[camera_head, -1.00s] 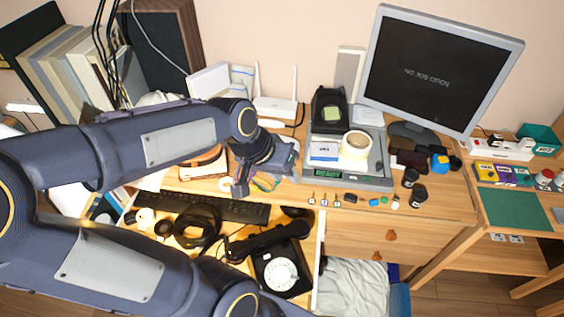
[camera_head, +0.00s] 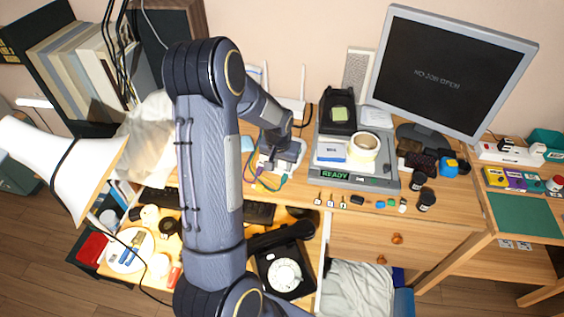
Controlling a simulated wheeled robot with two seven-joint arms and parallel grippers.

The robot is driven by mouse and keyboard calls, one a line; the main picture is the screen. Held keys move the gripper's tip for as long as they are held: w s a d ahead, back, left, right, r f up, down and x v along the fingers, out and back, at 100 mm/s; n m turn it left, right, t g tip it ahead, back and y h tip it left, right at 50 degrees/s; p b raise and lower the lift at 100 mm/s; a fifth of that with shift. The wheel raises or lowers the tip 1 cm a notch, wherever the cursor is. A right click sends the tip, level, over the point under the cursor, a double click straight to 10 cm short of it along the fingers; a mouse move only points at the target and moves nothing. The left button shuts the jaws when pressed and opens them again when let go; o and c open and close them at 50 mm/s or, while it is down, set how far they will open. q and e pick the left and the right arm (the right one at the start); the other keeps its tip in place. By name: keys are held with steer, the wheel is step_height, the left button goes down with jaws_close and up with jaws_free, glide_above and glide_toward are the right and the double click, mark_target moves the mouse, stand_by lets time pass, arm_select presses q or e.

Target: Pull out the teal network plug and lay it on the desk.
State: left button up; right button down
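My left gripper (camera_head: 274,150) points down over a small pale device (camera_head: 292,159) on the desk, just left of the scale-like station. The fingers are small and partly hidden by the wrist, so I cannot tell whether they are open or shut. A teal cable (camera_head: 278,185) loops out in front of the device. A purple plug or cable (camera_head: 257,172) shows beside it. The teal plug itself is not clearly visible; the gripper hides part of that area. My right gripper is not in view.
A grey station (camera_head: 357,180) with a green "READY" display stands to the right, with small parts along the desk's front edge. A white router (camera_head: 293,104) stands behind. A black dial phone (camera_head: 283,270) sits in front, lower down. A white lamp shade (camera_head: 62,160) is at left.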

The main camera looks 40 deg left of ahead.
mark_target(283, 183)
arm_select(q)
steer(key=b+x, duration=0.6)
steer(key=x, duration=0.2)
steer(key=shift+f, duration=0.3)
steer(key=shift+w, duration=0.1)
steer(key=c, duration=0.6)
steer(key=shift+c, duration=0.2)
steer(key=shift+d, duration=0.1)
steer(key=shift+s+d, duration=0.2)
steer(key=shift+s, duration=0.6)
steer(key=shift+s, duration=0.1)
steer(key=shift+s+d, duration=0.15)
steer(key=shift+s, duration=0.15)
